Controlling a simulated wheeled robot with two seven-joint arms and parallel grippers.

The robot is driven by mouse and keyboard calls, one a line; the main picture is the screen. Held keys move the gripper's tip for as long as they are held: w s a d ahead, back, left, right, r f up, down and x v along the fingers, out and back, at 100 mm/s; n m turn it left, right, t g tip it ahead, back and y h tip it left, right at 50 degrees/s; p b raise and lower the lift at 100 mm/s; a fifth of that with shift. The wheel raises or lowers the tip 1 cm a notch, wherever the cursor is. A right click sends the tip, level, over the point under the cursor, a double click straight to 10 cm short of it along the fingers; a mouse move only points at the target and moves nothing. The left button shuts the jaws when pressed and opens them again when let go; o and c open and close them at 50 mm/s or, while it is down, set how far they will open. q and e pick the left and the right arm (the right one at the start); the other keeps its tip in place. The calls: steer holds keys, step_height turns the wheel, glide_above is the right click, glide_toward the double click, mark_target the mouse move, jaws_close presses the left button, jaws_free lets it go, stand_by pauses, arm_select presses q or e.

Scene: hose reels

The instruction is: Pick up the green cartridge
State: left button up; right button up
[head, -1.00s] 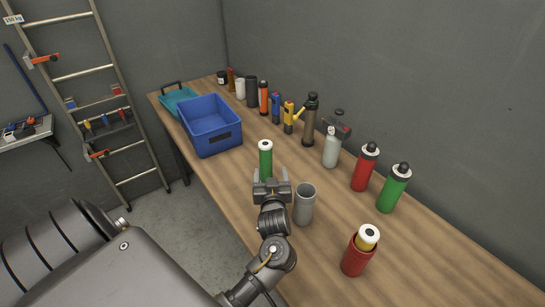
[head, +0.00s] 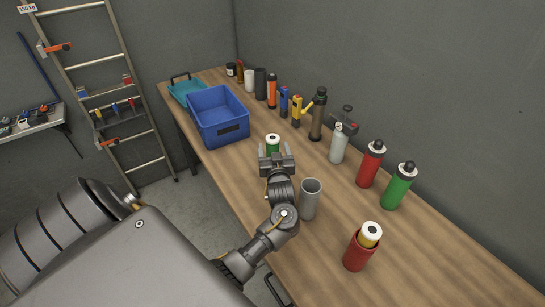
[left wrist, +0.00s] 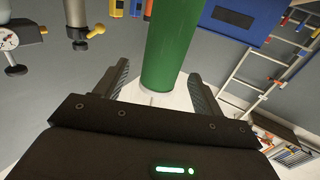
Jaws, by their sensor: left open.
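The green cartridge (head: 272,146), with a white top and dark centre, stands upright on the wooden table in the head view. My left gripper (head: 275,157) is open in front of it and hides its lower part. In the left wrist view the cartridge (left wrist: 166,45) is a green cylinder with a white end, between and just beyond the open fingers of my left gripper (left wrist: 158,70). I see no grip on it; whether a finger touches it I cannot tell. My right gripper is not in view.
A grey open cylinder (head: 310,199) stands close right of my left arm. A red holder (head: 356,253) with a yellow cartridge is nearer. A blue bin (head: 220,132) is behind left. Bottles, including a green one (head: 397,187), line the wall side.

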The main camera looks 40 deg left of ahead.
arm_select(q)
steer(key=p+x, duration=0.1)
steer(key=x, duration=0.3)
steer(key=shift+r+p, duration=0.2)
steer(key=shift+p, duration=0.15)
steer(key=shift+w+a+f, duration=0.2)
steer(key=shift+w+a, duration=0.05)
steer(key=shift+a, duration=0.1)
steer(key=shift+d, duration=0.1)
steer(key=shift+c, duration=0.9)
steer(key=c, duration=1.2)
